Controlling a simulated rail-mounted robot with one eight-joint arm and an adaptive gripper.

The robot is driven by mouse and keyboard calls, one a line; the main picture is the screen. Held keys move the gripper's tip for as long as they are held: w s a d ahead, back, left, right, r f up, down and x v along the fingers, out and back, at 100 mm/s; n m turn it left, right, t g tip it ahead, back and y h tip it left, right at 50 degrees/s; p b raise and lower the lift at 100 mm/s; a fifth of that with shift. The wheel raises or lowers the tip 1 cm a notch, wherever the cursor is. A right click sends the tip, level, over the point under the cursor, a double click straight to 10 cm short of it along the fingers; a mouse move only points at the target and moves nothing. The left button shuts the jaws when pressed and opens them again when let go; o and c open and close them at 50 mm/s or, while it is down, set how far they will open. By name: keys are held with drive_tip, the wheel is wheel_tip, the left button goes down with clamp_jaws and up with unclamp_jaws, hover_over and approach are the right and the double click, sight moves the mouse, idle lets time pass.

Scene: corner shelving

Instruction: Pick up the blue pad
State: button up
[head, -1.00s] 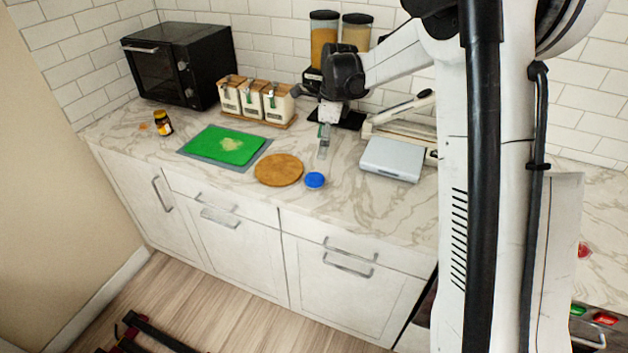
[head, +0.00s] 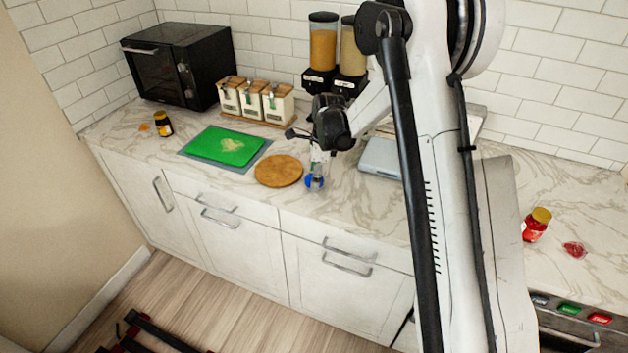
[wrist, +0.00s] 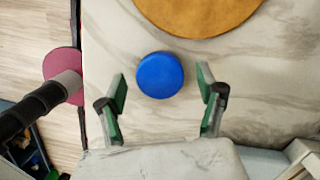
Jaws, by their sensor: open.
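The blue pad (head: 312,182) is a small round disc lying on the marble counter, just right of the round wooden board. In the wrist view the blue pad (wrist: 160,75) shows whole, a little beyond the fingertips and between their lines. My gripper (wrist: 163,85) is open and empty, with one green-padded finger to each side. In the head view my gripper (head: 316,172) is over the pad and hides part of it. I cannot tell the exact height between them.
The round wooden board (head: 279,171) lies close to the pad. A green cutting board (head: 222,146) is farther left. A grey scale (head: 380,158) stands to the right, partly behind my arm. Canisters (head: 252,101) and dispensers (head: 321,55) stand at the back. The counter's front edge is near.

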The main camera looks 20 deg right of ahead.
sight(310, 179)
drive_tip(key=shift+f, duration=0.4)
drive_tip(key=c, duration=1.2)
drive_tip(key=shift+c, duration=0.2)
drive_tip(key=shift+r, duration=0.45)
drive_tip(key=r, duration=0.1)
drive_tip(key=r+b, duration=0.1)
drive_tip(key=r, duration=0.1)
drive_tip(key=shift+s+a+r, duration=0.1)
drive_tip(key=shift+a+r, duration=0.15)
drive_tip(key=shift+a, duration=0.15)
drive_tip(key=s+a+r+b, duration=0.1)
drive_tip(key=s+a+r, duration=0.2)
drive_tip(key=a+r, duration=0.3)
drive_tip(key=a, duration=0.4)
drive_tip(key=shift+s+a+r+b, duration=0.2)
drive_tip(key=shift+s+r+b, duration=0.05)
drive_tip(key=shift+r+b, duration=0.05)
